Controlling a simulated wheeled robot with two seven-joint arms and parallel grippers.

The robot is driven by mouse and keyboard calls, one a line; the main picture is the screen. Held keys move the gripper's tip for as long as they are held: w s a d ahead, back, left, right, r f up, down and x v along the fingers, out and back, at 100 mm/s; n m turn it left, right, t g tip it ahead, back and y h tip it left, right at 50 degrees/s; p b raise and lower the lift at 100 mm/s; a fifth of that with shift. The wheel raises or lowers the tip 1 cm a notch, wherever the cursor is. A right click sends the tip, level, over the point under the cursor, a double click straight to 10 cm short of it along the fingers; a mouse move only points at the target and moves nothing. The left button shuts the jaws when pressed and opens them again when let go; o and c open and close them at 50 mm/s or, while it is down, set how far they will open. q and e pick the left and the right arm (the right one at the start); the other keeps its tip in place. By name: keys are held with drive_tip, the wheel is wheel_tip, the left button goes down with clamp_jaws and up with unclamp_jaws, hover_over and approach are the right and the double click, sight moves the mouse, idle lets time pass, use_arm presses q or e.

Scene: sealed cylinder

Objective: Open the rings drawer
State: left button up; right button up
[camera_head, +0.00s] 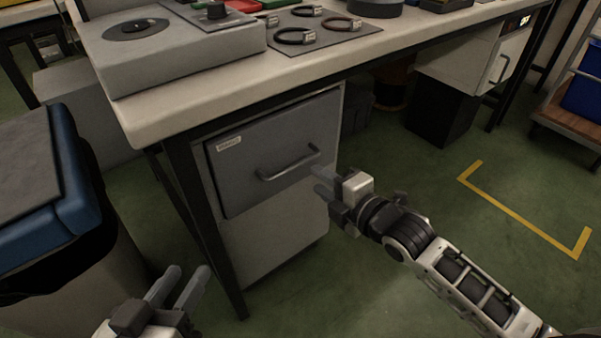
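The rings drawer (245,165) is a dark grey front with a small white label, too blurred to read, under the workbench. It looks shut. Its grey bar handle (288,164) runs across the middle right of the front. My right gripper (322,182) is just right of the handle's right end, fingers pointing toward the drawer; I cannot tell whether they touch it or how far apart they are. My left gripper (178,288) is low at the left, away from the drawer. Its two fingers are apart with nothing between them.
The workbench (190,110) overhangs the drawer and carries several dark rings on a grey mat (327,40). A bin with a blue rim (75,175) stands at the left. A bench leg (205,235) stands left of the drawer.

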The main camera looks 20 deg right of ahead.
sight(298, 166)
drive_tip(key=b+x, duration=0.2)
drive_tip(key=x, duration=0.5)
drive_tip(key=shift+w, duration=0.25)
use_arm(q)
drive_tip(key=shift+w+d+r+n+t+h, duration=0.2)
drive_tip(key=shift+d+r+n+t+h, duration=0.25)
drive_tip(key=shift+r, duration=0.2)
use_arm(e)
clamp_jaws()
